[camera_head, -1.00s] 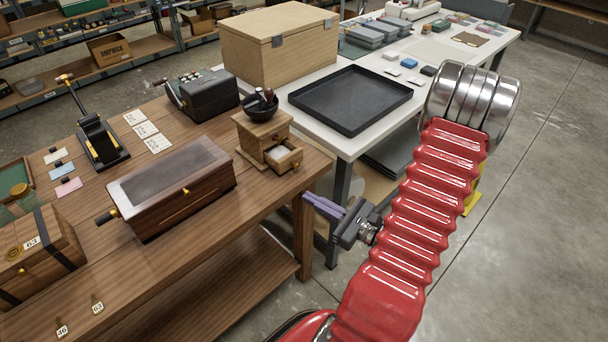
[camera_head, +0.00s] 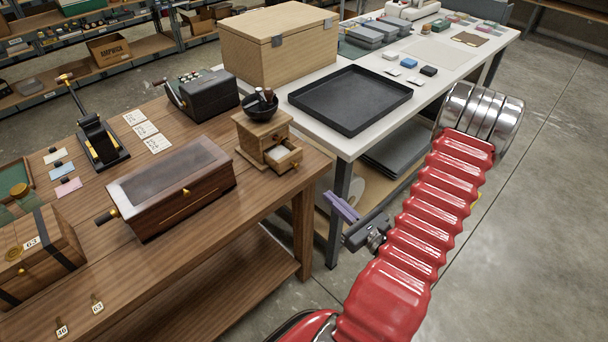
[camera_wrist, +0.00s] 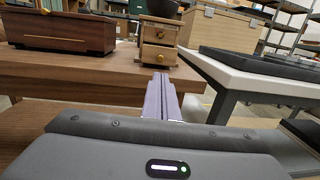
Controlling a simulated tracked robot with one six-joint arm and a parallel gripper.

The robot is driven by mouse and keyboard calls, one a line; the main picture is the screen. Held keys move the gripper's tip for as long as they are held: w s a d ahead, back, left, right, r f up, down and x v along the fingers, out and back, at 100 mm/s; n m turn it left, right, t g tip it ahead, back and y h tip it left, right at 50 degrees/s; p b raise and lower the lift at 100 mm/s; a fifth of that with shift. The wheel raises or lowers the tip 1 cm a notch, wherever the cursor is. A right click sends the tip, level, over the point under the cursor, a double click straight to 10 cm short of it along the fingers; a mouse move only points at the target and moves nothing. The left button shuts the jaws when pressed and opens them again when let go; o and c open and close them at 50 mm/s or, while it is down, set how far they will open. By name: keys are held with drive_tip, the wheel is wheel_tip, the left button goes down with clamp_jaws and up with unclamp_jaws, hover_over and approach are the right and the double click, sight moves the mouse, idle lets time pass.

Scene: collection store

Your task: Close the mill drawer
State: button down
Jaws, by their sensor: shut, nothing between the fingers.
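The wooden mill (camera_head: 262,140) stands near the right end of the brown table, with a dark bowl-shaped top. Its lower drawer (camera_head: 284,158) sticks out to the right, with something pale inside and a small knob on its front. In the wrist view the mill (camera_wrist: 160,34) is ahead, beyond my gripper, and its drawer front with a round knob (camera_wrist: 159,57) faces me. My gripper (camera_head: 333,200) is shut and empty, with purple fingers. It is off the table's end, lower than the drawer and apart from it. The fingers also show in the wrist view (camera_wrist: 160,88).
A long wooden box with a dark lid (camera_head: 172,187) stands left of the mill on the brown table (camera_head: 230,235). A white table (camera_head: 345,145) with a black tray (camera_head: 350,98) and a large wooden chest (camera_head: 275,50) is behind. Open floor lies to the right.

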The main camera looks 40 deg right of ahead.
sight(297, 167)
drive_tip(key=shift+w+d+r, duration=0.1)
drive_tip(key=shift+w, duration=2)
drive_tip(key=shift+w+d+r, duration=0.1)
drive_tip(key=shift+w+d, duration=0.05)
drive_tip(key=shift+w, duration=1.9)
drive_tip(key=shift+w+d+r, duration=0.1)
drive_tip(key=shift+w, duration=2)
drive_tip(key=shift+w, duration=0.1)
